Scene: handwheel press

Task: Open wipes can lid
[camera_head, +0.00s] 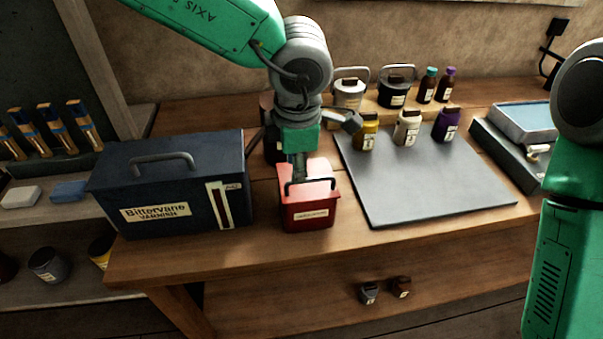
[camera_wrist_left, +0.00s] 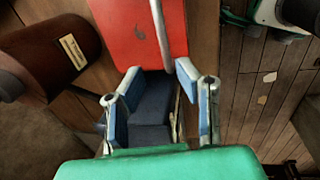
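A small red box-shaped can (camera_head: 306,212) with a dark handle and a cream label stands near the table's front edge; the label is too small to read, so I cannot confirm it is the wipes can. Its red top (camera_wrist_left: 150,35) and handle show in the left wrist view. My left gripper (camera_head: 300,172) points down over the can's rear, close to the handle. In the left wrist view its blue-padded fingers (camera_wrist_left: 165,98) are spread apart, with a dark blue surface between them that I cannot identify. Contact is unclear. My right arm shows at the right edge; its gripper is outside the view.
A large dark blue varnish box (camera_head: 170,185) stands close left of the red can. A grey mat (camera_head: 425,185) lies to the right, mostly bare, with several bottles along its back. A blue-topped case (camera_head: 525,120) stands at the far right.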

